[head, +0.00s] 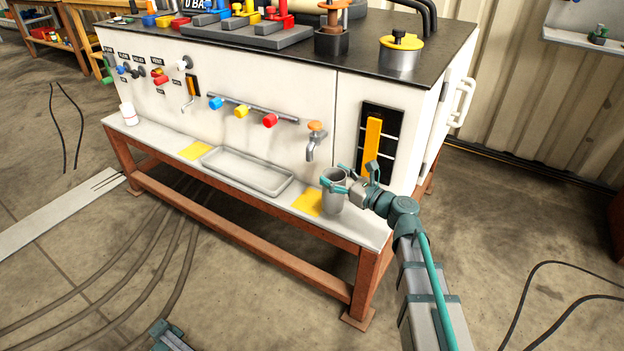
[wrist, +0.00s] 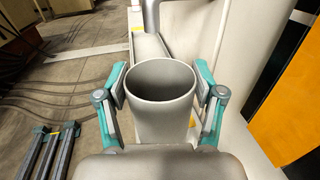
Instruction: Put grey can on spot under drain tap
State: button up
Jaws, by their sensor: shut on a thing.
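The grey can (head: 333,197) is upright at the right part of the white ledge, at the right edge of a yellow square spot (head: 308,203). My gripper (head: 334,183) is shut on the can from the right. In the wrist view the can (wrist: 161,110) stands between the two fingers, open end up, and looks empty. I cannot tell whether its base touches the ledge. The drain tap (head: 314,140), with an orange knob, sticks out of the white cabinet above the yellow spot and to the upper left of the can.
A shallow grey tray (head: 247,190) lies on the ledge (head: 365,225) to the left. Past it are another yellow square (head: 195,150) and a white cup (head: 129,114). Coloured valves (head: 241,111) and a yellow-orange lever (head: 372,146) stick out of the cabinet front.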

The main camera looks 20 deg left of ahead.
jog(key=w+a+f+b, duration=0.3)
jog(key=a+b, duration=0.1)
jog(key=a, duration=0.4)
jog(key=shift+w+f, duration=0.25)
jog(key=shift+w, duration=0.05)
jog(key=shift+f, duration=0.1)
jog(key=o, duration=1.5)
jog(key=shift+o, duration=0.2)
